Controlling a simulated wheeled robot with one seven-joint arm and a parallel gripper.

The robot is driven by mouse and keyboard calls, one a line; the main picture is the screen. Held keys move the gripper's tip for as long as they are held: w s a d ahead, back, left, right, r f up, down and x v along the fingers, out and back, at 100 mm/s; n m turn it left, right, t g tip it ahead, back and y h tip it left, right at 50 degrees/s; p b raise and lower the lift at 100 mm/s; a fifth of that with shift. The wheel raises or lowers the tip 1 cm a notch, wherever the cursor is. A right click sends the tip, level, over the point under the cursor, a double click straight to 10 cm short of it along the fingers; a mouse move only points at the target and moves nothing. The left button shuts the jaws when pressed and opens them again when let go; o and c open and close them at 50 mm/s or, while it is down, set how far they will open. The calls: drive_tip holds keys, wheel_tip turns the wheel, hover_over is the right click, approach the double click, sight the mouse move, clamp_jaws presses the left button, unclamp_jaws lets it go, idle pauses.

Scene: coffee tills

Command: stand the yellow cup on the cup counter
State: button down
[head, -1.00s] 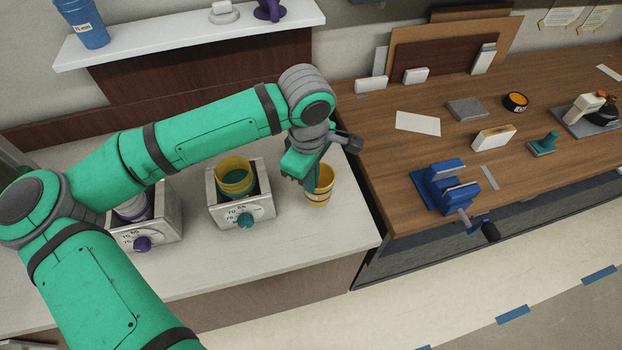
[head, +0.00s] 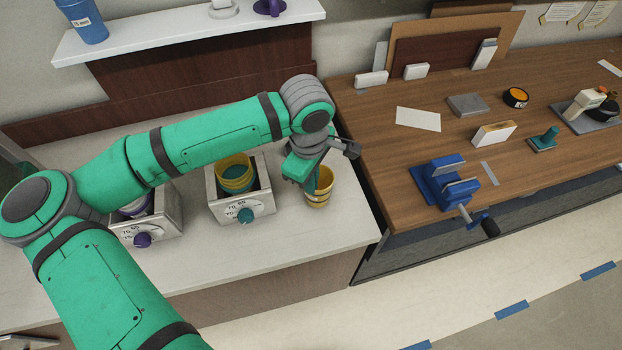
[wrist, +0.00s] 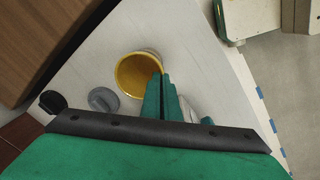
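The yellow cup (head: 321,196) is upright at the right part of the pale counter (head: 290,235), which I take to be the cup counter. My gripper (head: 313,180) points down at the cup's left rim. In the wrist view the yellow cup (wrist: 136,67) shows its open mouth, and my teal fingers (wrist: 161,97) are close together at its rim, with the wall seemingly between them. The fingers partly hide the rim. I cannot tell whether the cup's base touches the counter.
A dial box (head: 217,207) left of the cup holds stacked yellow and teal cups. Another dial box (head: 165,222) with a purple knob is farther left. A wooden bench (head: 380,150) with a blue vise (head: 437,187) stands right. The counter's front right is bare.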

drive_tip(key=shift+f, duration=0.4)
drive_tip(key=c, duration=1.6)
unclamp_jaws()
drive_tip(key=shift+c, duration=0.2)
drive_tip(key=shift+r, duration=4.05)
